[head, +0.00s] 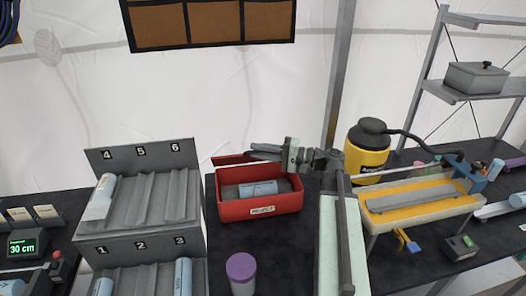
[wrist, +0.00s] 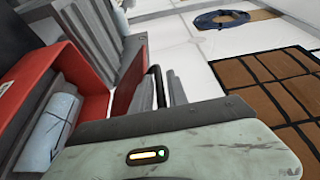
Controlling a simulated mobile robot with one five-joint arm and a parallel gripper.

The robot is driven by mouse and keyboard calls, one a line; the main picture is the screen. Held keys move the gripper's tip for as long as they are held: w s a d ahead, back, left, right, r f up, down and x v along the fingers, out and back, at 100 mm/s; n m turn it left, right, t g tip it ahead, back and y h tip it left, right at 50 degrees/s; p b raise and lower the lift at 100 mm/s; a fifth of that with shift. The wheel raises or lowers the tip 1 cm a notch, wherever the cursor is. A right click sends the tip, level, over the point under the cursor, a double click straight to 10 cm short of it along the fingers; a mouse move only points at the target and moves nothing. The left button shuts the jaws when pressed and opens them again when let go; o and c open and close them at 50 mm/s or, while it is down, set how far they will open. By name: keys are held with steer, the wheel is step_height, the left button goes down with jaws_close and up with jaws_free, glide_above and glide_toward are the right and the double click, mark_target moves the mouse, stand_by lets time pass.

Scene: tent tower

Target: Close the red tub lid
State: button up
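The red tub (head: 262,210) stands on the dark table with its top open and a pale blue labelled cylinder (head: 258,188) inside. Its red lid (head: 230,160) appears raised at the back edge, partly hidden by my gripper. My gripper (head: 252,151) reaches left just behind and above the tub. In the wrist view the tub (wrist: 22,82) and cylinder (wrist: 52,128) are at left, beside my gripper (wrist: 163,88). Its grey ribbed fingers look slightly apart, with a dark bar near them; I cannot tell whether they touch the lid.
A grey numbered rack (head: 150,200) stands left of the tub. A purple-capped jar (head: 241,272) is in front of it. A yellow-framed tray (head: 420,200) and yellow canister (head: 367,150) are to the right. Dark tabletop is clear right of the jar.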

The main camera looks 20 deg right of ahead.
steer(key=v, duration=0.8)
